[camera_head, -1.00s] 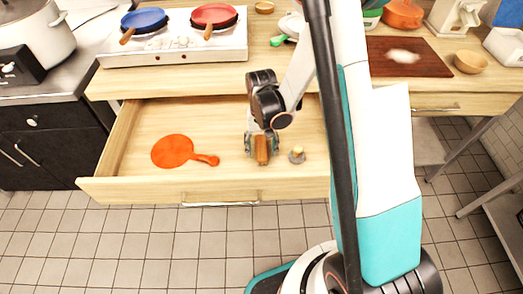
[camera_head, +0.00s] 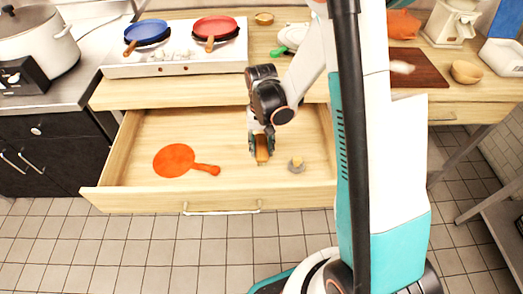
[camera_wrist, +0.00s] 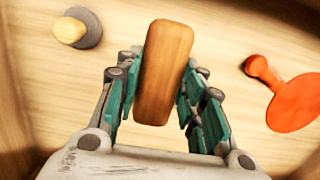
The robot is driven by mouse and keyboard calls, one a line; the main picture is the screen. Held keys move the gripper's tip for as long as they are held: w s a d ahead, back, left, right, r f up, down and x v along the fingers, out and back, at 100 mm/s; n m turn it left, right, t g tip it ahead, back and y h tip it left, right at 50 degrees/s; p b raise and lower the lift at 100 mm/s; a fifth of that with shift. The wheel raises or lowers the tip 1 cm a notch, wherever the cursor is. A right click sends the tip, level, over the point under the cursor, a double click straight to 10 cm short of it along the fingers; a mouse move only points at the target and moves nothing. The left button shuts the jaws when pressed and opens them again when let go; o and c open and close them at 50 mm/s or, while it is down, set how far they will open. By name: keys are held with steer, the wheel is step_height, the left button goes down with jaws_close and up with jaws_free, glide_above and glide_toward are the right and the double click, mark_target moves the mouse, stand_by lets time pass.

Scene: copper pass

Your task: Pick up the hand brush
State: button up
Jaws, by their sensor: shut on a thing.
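The hand brush (camera_head: 262,150) shows as a wooden block with rounded edges. It is in the open drawer (camera_head: 225,170), right of the middle. In the wrist view the brush (camera_wrist: 164,72) lies lengthwise between the teal finger pads. My gripper (camera_head: 262,146) is shut on the brush, with its fingers on both sides; it also shows in the wrist view (camera_wrist: 158,108). The underside of the brush is hidden, and I cannot tell whether it touches the drawer floor.
In the drawer, an orange paddle-shaped thing (camera_head: 175,160) lies left of my gripper. A small grey round thing with a wooden knob (camera_head: 296,164) is close on the right. A stove with a blue pan (camera_head: 147,33) and a red pan (camera_head: 214,28) stands behind on the counter.

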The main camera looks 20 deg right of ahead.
mark_target(262, 145)
step_height(262, 145, up, 14)
steer(key=p, duration=0.4)
steer(key=shift+r, duration=0.1)
